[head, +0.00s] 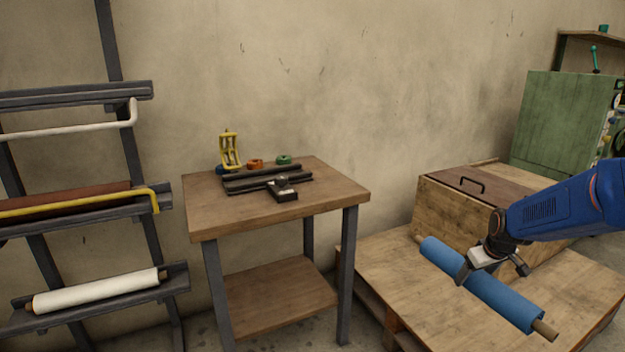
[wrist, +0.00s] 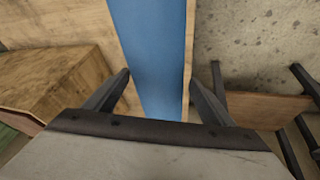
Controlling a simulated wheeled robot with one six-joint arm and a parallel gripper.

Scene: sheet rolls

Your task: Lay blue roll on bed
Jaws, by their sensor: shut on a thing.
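The blue roll (head: 515,302) has a brown core showing at its ends. It lies slantwise over a wooden platform (head: 390,267) at the right of the head view. I cannot tell whether it touches the platform. My gripper (head: 490,266) is shut on the roll near its middle, from above. In the wrist view the roll (wrist: 153,50) runs between the two fingers (wrist: 160,92). Dark parallel rails (head: 262,180), possibly the bed, lie on the wooden table (head: 225,215), with a small dark block (head: 283,190) at their front.
A wooden box (head: 440,205) with a handle stands behind the roll. A rack at left holds a white roll (head: 95,292) and a brown roll (head: 70,198). A yellow stand (head: 230,150), an orange ring (head: 255,163) and a green ring (head: 284,159) sit behind the rails.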

